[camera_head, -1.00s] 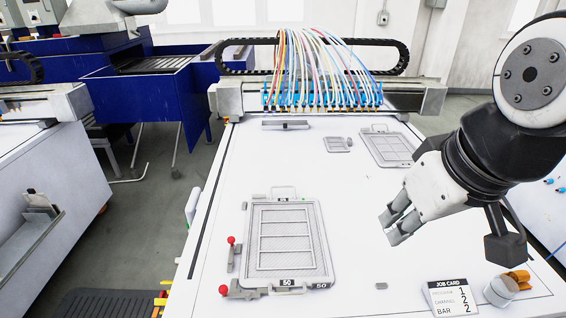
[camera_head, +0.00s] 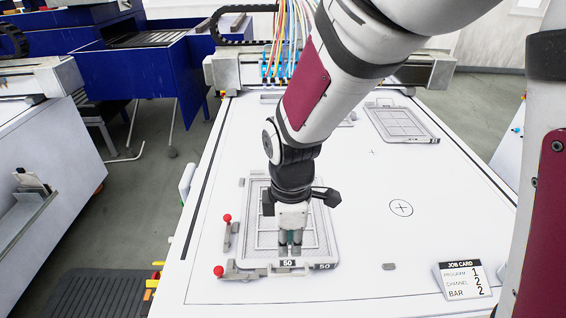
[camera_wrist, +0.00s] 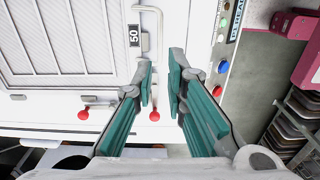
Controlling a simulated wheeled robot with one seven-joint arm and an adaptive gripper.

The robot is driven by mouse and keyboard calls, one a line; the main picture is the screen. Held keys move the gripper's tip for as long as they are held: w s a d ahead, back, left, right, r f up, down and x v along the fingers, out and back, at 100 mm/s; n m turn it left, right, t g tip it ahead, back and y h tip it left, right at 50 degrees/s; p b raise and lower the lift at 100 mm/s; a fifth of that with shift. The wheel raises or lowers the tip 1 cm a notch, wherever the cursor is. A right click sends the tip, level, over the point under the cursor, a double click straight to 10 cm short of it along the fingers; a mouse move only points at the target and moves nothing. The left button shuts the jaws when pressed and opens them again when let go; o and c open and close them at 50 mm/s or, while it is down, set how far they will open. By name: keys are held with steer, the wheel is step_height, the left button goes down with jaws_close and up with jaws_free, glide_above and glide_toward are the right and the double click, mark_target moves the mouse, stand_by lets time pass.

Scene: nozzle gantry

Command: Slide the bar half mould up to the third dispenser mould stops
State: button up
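A grey mould (camera_head: 324,255) with a ribbed, framed inside and a "50" tag lies flat at the front left of the white table. It also fills the upper left of the wrist view (camera_wrist: 108,62), with a thin loop handle on its near edge. Two stops with red knobs (camera_head: 227,217) (camera_head: 219,270) stand at its left side and front left corner. My gripper (camera_head: 290,250) points down over the mould's front edge by the "50" tag. In the wrist view its green-padded fingers (camera_wrist: 160,88) are apart with nothing between them, near the handle. My arm hides much of the mould's far part.
Another grey mould (camera_head: 400,122) lies at the back right. A gantry (camera_head: 420,72) with coloured hoses spans the back. A job card (camera_head: 465,280) stands at front right. The table's middle right, with a printed crosshair circle (camera_head: 401,208), is clear.

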mark_target(290, 276)
step_height(290, 276, down, 13)
steer(key=shift+f+b, duration=0.2)
steer(key=shift+b, duration=0.45)
jaws_close()
steer(key=shift+s, duration=0.15)
steer(key=shift+d, duration=0.15)
steer(key=shift+d, duration=0.3)
steer(key=shift+s+a, duration=0.15)
steer(key=shift+a, duration=0.05)
stand_by(0.4)
